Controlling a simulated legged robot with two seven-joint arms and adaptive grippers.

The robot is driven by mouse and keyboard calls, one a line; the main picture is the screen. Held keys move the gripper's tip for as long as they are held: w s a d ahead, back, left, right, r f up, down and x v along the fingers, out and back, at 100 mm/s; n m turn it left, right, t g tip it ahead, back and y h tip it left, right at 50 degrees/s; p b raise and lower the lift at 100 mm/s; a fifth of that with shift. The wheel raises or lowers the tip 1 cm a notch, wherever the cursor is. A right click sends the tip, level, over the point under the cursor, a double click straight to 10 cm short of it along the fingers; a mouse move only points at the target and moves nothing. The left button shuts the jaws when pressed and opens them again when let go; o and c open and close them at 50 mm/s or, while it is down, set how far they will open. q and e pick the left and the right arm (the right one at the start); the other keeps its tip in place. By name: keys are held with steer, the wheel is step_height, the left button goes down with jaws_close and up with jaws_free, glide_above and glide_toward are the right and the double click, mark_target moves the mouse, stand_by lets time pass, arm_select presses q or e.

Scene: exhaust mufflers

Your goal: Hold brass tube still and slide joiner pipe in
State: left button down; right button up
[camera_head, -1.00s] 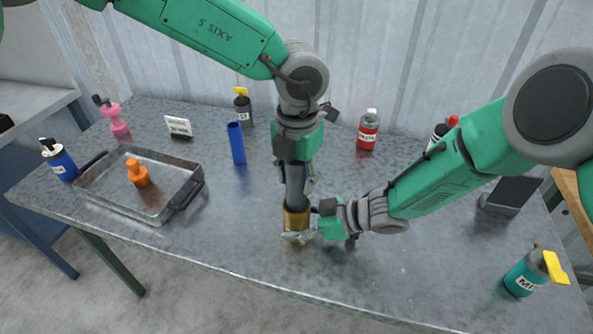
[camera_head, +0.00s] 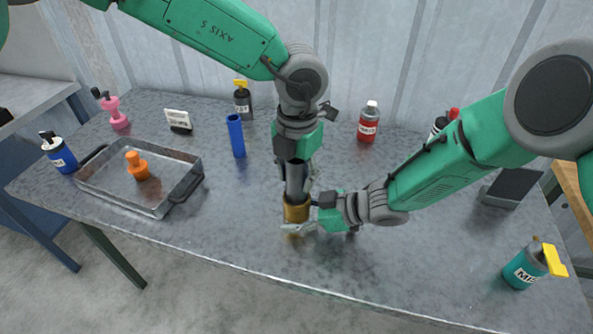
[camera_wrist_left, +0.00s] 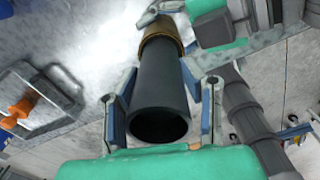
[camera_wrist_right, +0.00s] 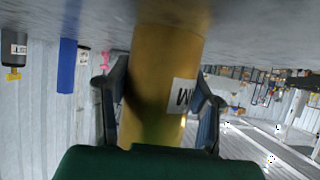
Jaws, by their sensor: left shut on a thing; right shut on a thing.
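The brass tube (camera_head: 296,212) stands upright on the table in the head view. My right gripper (camera_head: 312,222) is shut around it from the right; the right wrist view shows the brass tube (camera_wrist_right: 165,85) between both fingers, with a white label on it. The dark grey joiner pipe (camera_head: 296,182) stands above the brass tube, in line with it. My left gripper (camera_head: 297,170) is shut on the pipe from above. In the left wrist view the joiner pipe (camera_wrist_left: 158,95) lies between the fingers, its far end meeting the brass tube (camera_wrist_left: 161,32). How deep it sits is hidden.
A metal tray (camera_head: 140,190) with an orange object (camera_head: 138,168) is at the left. A blue tube (camera_head: 236,136) stands behind. Several bottles line the back, including a red one (camera_head: 368,124). A teal bottle (camera_head: 525,266) is front right. The front middle is clear.

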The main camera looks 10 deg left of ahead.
arm_select(q)
steer(key=shift+f, duration=0.9)
steer(key=c, duration=0.9)
jaws_free()
step_height(320, 180, up, 12)
steer(key=shift+w+f, duration=0.1)
